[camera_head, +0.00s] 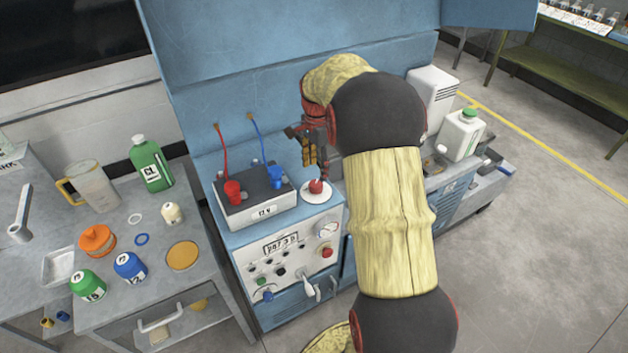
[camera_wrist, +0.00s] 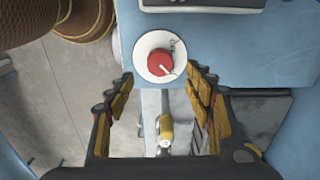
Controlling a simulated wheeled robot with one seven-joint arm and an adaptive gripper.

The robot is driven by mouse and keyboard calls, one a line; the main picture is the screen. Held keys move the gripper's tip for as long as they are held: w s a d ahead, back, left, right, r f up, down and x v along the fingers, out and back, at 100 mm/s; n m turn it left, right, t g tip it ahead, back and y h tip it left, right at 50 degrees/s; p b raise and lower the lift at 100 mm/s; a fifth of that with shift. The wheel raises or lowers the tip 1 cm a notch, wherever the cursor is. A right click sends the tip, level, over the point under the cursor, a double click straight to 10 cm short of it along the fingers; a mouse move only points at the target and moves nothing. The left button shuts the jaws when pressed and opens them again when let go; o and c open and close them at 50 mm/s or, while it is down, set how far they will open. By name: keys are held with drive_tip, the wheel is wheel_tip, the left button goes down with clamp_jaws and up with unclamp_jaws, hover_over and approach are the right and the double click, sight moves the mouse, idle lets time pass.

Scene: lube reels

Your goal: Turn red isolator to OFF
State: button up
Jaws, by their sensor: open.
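The red isolator (camera_head: 317,187) is a round red knob on a white disc, on the blue cabinet's top, right of the battery box. In the wrist view the red knob (camera_wrist: 160,63) has a pale pointer line aimed to the lower right. My gripper (camera_head: 313,158) is above the isolator in the head view. In the wrist view my gripper (camera_wrist: 160,88) is open, its two yellow-padded fingers spread either side below the knob. The fingers look apart from the knob; the exact height gap is hard to tell.
A battery box (camera_head: 255,196) with red and blue terminals stands left of the isolator. The cabinet's front panel (camera_head: 290,250) carries a display and knobs. A bench (camera_head: 150,270) with bottles is at left. A white jug (camera_head: 460,135) stands at right.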

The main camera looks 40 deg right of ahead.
sight(316, 184)
drive_tip(key=shift+f, duration=0.25)
wheel_tip(316, 184, down, 7)
drive_tip(key=shift+f+b, duration=0.15)
drive_tip(key=shift+b, duration=1.05)
drive_tip(key=shift+c, duration=1.1)
drive_tip(key=c, duration=0.9)
drive_tip(key=shift+c, duration=0.2)
